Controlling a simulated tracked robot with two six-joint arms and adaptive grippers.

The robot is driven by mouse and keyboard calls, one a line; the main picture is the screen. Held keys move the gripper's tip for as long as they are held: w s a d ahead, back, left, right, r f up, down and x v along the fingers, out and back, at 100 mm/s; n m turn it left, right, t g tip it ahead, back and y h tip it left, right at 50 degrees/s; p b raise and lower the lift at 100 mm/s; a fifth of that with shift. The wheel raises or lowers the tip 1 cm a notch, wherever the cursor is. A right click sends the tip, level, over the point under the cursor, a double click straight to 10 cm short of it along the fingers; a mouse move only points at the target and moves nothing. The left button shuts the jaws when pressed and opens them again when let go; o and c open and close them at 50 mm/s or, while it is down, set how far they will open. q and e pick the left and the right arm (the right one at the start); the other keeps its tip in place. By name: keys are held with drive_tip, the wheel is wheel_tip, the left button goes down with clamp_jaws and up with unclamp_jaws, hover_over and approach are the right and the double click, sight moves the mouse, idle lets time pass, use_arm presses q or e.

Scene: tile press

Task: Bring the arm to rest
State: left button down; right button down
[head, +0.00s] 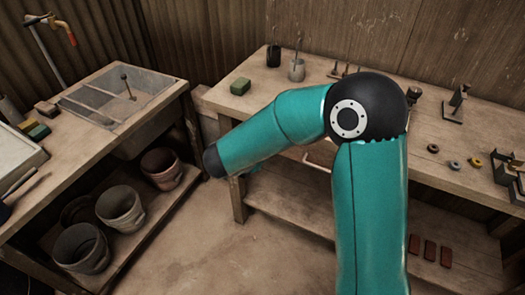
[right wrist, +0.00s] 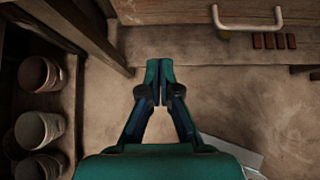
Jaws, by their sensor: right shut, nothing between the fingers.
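My right arm (head: 372,205) rises from the bottom of the head view, bends at a black elbow joint and reaches left past the workbench front. My right gripper (right wrist: 160,80) shows in the right wrist view, with its two fingers together and nothing between them. It hangs over the bare floor (right wrist: 225,100), apart from the benches. In the head view the gripper is mostly hidden behind the forearm. My left gripper is in neither view.
A workbench (head: 300,105) with a green block (head: 240,86), jars and small tools stands behind the arm. Its drawer handle (right wrist: 247,24) juts out. At left, a sink bench (head: 165,92) has several pots (head: 80,248) on its lower shelf. Red-brown tiles (head: 430,250) lie lower right.

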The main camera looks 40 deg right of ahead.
drive_tip(key=s+a+f+m+g+y+p, duration=0.1)
drive_tip(key=s+a+f+m+y+p, duration=0.2)
drive_tip(key=s+a+f+m+y, duration=0.3)
drive_tip(key=s+a+f+m+g+y+p, duration=0.2)
drive_tip(key=s+a+f+m+y, duration=0.4)
drive_tip(key=s+a+f+m, duration=0.5)
drive_tip(key=shift+s+a+f+m+y+p, duration=0.4)
drive_tip(key=shift+a+f+m, duration=1.85)
drive_tip(key=shift+a+m, duration=1.15)
drive_tip(key=shift+d+m, duration=0.3)
